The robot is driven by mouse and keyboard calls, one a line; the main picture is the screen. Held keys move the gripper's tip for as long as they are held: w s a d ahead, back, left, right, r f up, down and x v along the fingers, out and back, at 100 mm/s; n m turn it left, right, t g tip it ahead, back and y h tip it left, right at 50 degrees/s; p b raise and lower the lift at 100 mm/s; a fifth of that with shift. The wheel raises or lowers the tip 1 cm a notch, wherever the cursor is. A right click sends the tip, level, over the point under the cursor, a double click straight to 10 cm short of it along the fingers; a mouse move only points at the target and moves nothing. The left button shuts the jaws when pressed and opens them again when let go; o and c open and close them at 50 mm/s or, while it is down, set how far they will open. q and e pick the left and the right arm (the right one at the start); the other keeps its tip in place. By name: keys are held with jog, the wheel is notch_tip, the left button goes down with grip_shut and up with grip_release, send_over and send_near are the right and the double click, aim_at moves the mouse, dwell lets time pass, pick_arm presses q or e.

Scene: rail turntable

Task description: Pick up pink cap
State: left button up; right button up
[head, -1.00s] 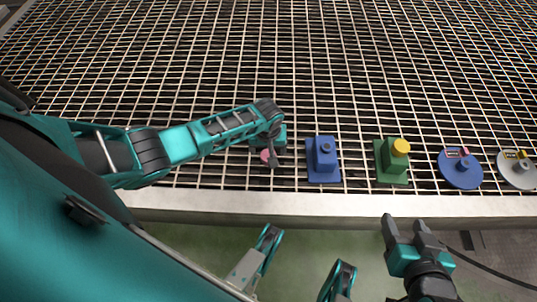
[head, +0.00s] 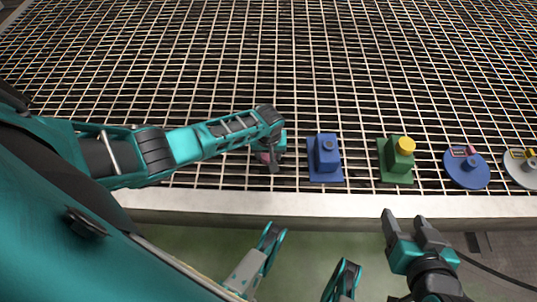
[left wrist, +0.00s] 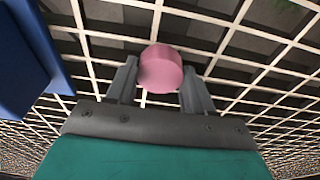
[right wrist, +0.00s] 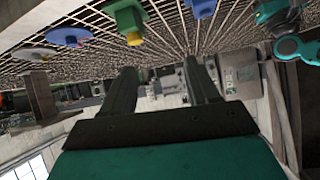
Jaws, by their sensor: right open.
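The pink cap (left wrist: 161,69) is a short round pink piece in the left wrist view, lying between my left gripper's (left wrist: 160,78) two fingertips. The fingers stand on either side of it and look open. In the head view, my left gripper (head: 271,158) is over the grid near its front edge, and only a bit of pink cap (head: 263,157) shows, mostly hidden by the gripper. My right gripper (head: 403,222) is open and empty, in front of the grid edge; its fingers also show in the right wrist view (right wrist: 163,84).
A blue block on a blue base (head: 325,158) stands just right of my left gripper. Further right are a green block with a yellow cap (head: 394,160), a blue disc (head: 466,173) and a grey disc (head: 520,170). The grid behind them is clear.

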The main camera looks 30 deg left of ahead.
pick_arm(q)
jog(key=c, duration=0.4)
pick_arm(e)
jog(key=shift+s+d+f, duration=0.1)
jog(key=shift+s+f, duration=0.1)
pick_arm(q)
jog(key=shift+c, duration=0.2)
jog(key=shift+r+p, duration=0.4)
jog(key=shift+r, duration=0.15)
notch_tip(320, 180, up, 4)
jog(key=p, duration=0.2)
jog(key=shift+r+p, duration=0.2)
jog(key=shift+p, duration=0.2)
notch_tip(320, 180, up, 7)
jog(key=p, duration=0.4)
notch_tip(320, 180, up, 8)
jog(key=f+p, duration=0.1)
jog(key=p, duration=0.2)
send_over(268, 155)
jog(key=shift+w+r, duration=0.1)
jog(key=shift+r, duration=0.15)
pick_arm(e)
notch_tip(268, 155, up, 7)
jog(key=d, duration=0.1)
jog(key=shift+s+d+h, duration=0.3)
jog(key=shift+d+h, duration=0.05)
jog(key=shift+h, duration=0.05)
